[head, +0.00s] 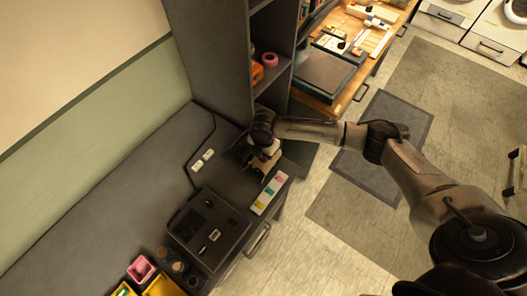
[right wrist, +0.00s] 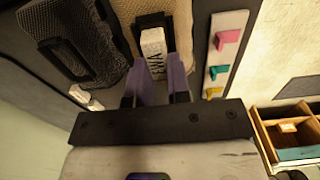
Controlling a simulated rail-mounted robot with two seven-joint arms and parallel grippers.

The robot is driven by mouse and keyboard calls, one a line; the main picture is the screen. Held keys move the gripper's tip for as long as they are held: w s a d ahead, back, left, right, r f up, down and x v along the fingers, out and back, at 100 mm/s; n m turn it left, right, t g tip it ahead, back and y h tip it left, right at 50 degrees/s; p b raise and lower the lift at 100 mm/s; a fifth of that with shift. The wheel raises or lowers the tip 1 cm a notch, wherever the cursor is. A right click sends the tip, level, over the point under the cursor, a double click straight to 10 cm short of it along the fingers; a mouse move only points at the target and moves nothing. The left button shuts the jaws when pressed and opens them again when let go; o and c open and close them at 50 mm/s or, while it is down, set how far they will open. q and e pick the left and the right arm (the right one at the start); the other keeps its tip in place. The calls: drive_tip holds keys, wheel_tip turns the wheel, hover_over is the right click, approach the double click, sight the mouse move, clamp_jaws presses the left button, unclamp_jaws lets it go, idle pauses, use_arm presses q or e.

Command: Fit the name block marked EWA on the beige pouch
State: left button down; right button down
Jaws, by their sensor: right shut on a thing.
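The white name block marked EWA (right wrist: 154,52) is between the purple fingers of my right gripper (right wrist: 156,70), which is shut on it. The beige pouch (right wrist: 124,10) lies just beyond, with a black holder (right wrist: 152,20) on it. The far end of the block overlaps this holder in the right wrist view; I cannot tell whether it is seated. In the head view my right gripper (head: 258,155) is over the end of the grey counter, and the block is too small to make out. My left gripper is not in view.
A dark mesh pouch (right wrist: 62,32) with a black holder lies left of the beige one. Two small white blocks (head: 203,160) lie nearby. A white strip (head: 269,194) with coloured pieces lies at the counter edge. A dark case (head: 208,228) and a tall shelf (head: 222,70) flank the spot.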

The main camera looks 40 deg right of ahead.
drive_tip(key=shift+f, duration=0.2)
drive_tip(key=c, duration=1)
unclamp_jaws()
wheel_tip(320, 180, up, 14)
drive_tip(key=shift+b, duration=0.4)
drive_tip(key=shift+f, duration=0.1)
